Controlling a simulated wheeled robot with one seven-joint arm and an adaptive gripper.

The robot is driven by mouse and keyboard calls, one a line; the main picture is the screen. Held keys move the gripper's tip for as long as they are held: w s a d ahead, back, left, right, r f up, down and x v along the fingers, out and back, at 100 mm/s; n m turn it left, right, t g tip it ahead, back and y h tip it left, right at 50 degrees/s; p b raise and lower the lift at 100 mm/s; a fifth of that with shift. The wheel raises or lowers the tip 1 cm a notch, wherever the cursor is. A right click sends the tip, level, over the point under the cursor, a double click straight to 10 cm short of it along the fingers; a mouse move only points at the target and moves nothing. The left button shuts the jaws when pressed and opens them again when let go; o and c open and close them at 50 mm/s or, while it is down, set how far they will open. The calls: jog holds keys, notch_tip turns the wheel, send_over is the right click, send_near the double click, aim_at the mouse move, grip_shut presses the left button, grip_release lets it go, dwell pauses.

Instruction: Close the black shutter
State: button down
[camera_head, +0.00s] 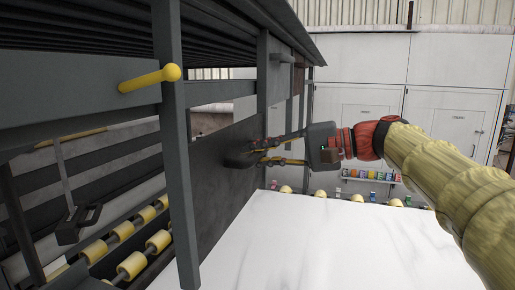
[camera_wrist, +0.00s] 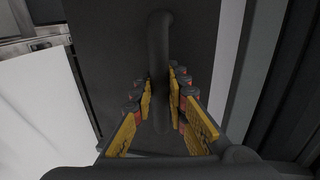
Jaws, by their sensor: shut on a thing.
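The black shutter (camera_head: 218,190) is an upright dark panel in the side of the grey frame, left of the white slab. Its bar handle (camera_head: 236,158) sticks out toward my gripper (camera_head: 262,152). In the wrist view the shutter (camera_wrist: 108,50) fills the middle, and the rounded handle (camera_wrist: 159,45) runs down between my yellow finger pads. My gripper (camera_wrist: 161,105) is shut on this handle, with a pad on each side. The pads and wrist hide part of the handle's lower end.
The white stone slab (camera_head: 320,245) lies right of the shutter. A grey post (camera_head: 176,150) with a yellow rod (camera_head: 150,78) stands at near left. Yellow rollers (camera_head: 130,265) lie beyond it. Small coloured items (camera_head: 372,175) sit on a shelf by white cabinets (camera_head: 360,75).

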jog(key=shift+f+b, duration=0.5)
jog(key=shift+f, duration=0.75)
jog(key=shift+f, duration=0.15)
jog(key=c, duration=2)
grip_release()
jog(key=shift+d, duration=0.1)
jog(key=shift+o, duration=1.3)
jog(key=shift+r, duration=0.2)
jog(key=v, duration=1.2)
